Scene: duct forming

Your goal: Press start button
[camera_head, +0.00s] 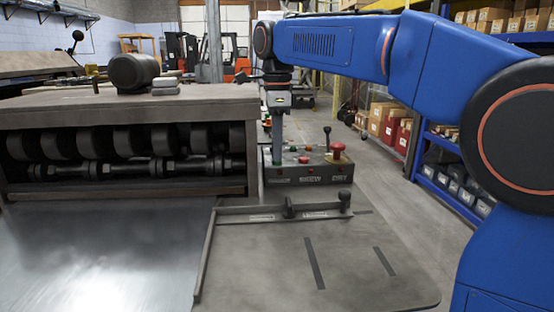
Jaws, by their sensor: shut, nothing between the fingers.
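A dark control box (305,175) stands at the right end of the forming machine. On its top are a big red mushroom button (338,151), a small red button (303,160) and a black-knobbed lever (327,139). My gripper (277,162) points straight down over the left part of the box top, fingers shut and empty. The fingertips are at or just above the panel; I cannot tell whether they touch. I cannot make out which button is the start button; the fingers may hide it.
The forming machine (130,105) with its row of rollers fills the left. A flat worktable (350,260) with a raised guide bar (265,215) lies in front of the box. Shelves with boxes (465,185) stand at the right, with open floor between.

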